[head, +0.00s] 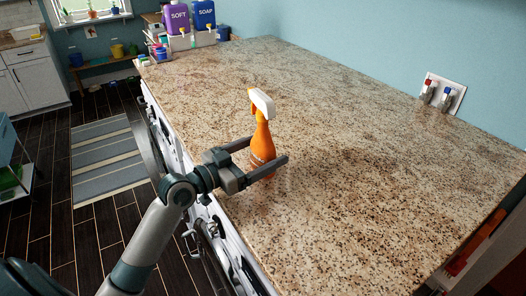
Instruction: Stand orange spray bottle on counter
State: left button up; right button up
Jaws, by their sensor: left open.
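The orange spray bottle (263,141) with a white trigger head stands upright on the speckled granite counter (370,170), near its front left edge. My left gripper (268,152) reaches in from the left over that edge. Its two dark fingers are open, one on the far side and one on the near side of the bottle's body. I cannot tell whether either finger touches it. The near finger hides part of the lower body, and the base shows just below it. My right gripper is not in view.
Purple SOFT (177,19) and blue SOAP (203,14) containers stand at the counter's far left end. Wall taps (440,93) are at the right. The counter right of the bottle is clear. A striped rug (103,158) lies on the dark floor.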

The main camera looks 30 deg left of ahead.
pick_arm(q)
jog(key=shift+s+a+f, duration=0.15)
jog(key=shift+s+a, duration=0.05)
jog(key=shift+s, duration=0.15)
jog(key=b+v, duration=0.4)
jog(key=v, duration=0.5)
jog(key=shift+s+a, duration=0.15)
jog(key=shift+s, duration=0.2)
jog(key=shift+s+a+b, duration=0.25)
jog(key=shift+s+b, duration=0.2)
jog(key=shift+s, duration=0.15)
